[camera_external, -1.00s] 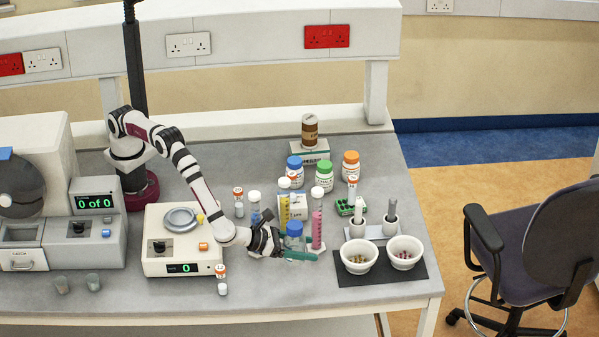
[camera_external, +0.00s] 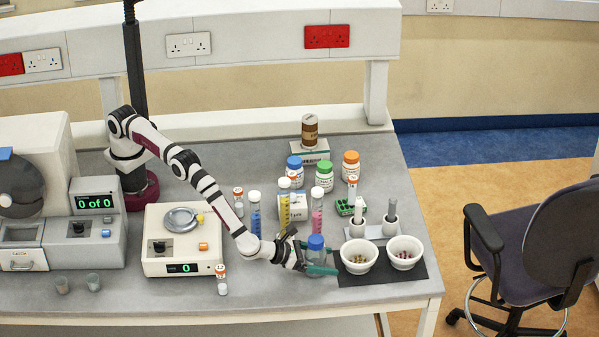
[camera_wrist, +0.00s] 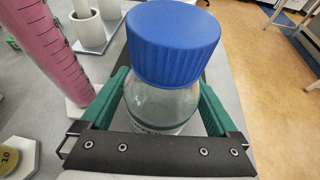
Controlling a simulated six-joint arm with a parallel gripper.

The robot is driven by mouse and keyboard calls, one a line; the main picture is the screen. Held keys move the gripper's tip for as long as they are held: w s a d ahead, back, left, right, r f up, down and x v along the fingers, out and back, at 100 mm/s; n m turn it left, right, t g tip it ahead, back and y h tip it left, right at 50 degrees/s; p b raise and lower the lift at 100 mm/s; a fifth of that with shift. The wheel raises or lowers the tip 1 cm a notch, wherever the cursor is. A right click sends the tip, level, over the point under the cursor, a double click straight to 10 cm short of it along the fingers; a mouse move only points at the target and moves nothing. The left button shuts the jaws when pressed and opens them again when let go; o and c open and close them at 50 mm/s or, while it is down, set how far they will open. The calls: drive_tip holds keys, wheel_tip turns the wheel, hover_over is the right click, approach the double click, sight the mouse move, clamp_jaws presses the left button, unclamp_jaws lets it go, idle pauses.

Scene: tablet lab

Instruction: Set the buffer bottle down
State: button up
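The buffer bottle (camera_external: 316,256) is clear glass with a blue screw cap and stands upright near the front of the bench, just left of the black mat. In the wrist view the bottle (camera_wrist: 165,100) fills the space between my green fingers, its cap toward the camera. My gripper (camera_external: 320,270) is around its body from the left, with a finger on each side. My gripper (camera_wrist: 163,105) is shut on it. The base is hidden by the fingers, so I cannot tell whether it touches the bench.
The black mat (camera_external: 385,276) with two white mortars (camera_external: 358,257) (camera_external: 404,252) lies close on the right. A pink cylinder (camera_external: 317,215) stands behind the bottle, at the left in the wrist view (camera_wrist: 48,45). A balance (camera_external: 180,250) is left. Bare bench (camera_external: 280,290) lies in front.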

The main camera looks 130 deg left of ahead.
drive_tip(key=shift+r, duration=0.1)
drive_tip(key=shift+s+d+r, duration=0.15)
drive_tip(key=shift+d, duration=0.1)
drive_tip(key=v, duration=1.1)
drive_tip(key=shift+s+d+r, duration=0.15)
drive_tip(key=w+d+r+m+t+h, duration=0.1)
drive_tip(key=d+r+m+h, duration=0.3)
drive_tip(key=r+m, duration=0.3)
drive_tip(key=d+r+m+t+h, duration=0.2)
drive_tip(key=d+r+m+h, duration=0.2)
drive_tip(key=r+m, duration=0.3)
drive_tip(key=s+d+r+m+g+h, duration=0.1)
drive_tip(key=s+d+r+m+h, duration=0.3)
drive_tip(key=m, duration=0.6)
drive_tip(key=s+m+g, duration=0.3)
drive_tip(key=s+m, duration=0.6)
drive_tip(key=s, duration=0.3)
drive_tip(key=s+a+m+g+y, duration=0.1)
drive_tip(key=s+a+m+g, duration=0.1)
drive_tip(key=s+m, duration=0.4)
drive_tip(key=s+a+f+m+g+y, duration=0.1)
drive_tip(key=s+a+m+g, duration=0.2)
drive_tip(key=s, duration=1.2)
drive_tip(key=s+a+f+m+g+y, duration=0.1)
drive_tip(key=s+a+m+g, duration=0.2)
drive_tip(key=s+m, duration=0.6)
drive_tip(key=s+a, duration=0.2)
drive_tip(key=shift+a+f+y, duration=0.15)
drive_tip(key=shift+a+y, duration=0.15)
drive_tip(key=shift+a, duration=0.1)
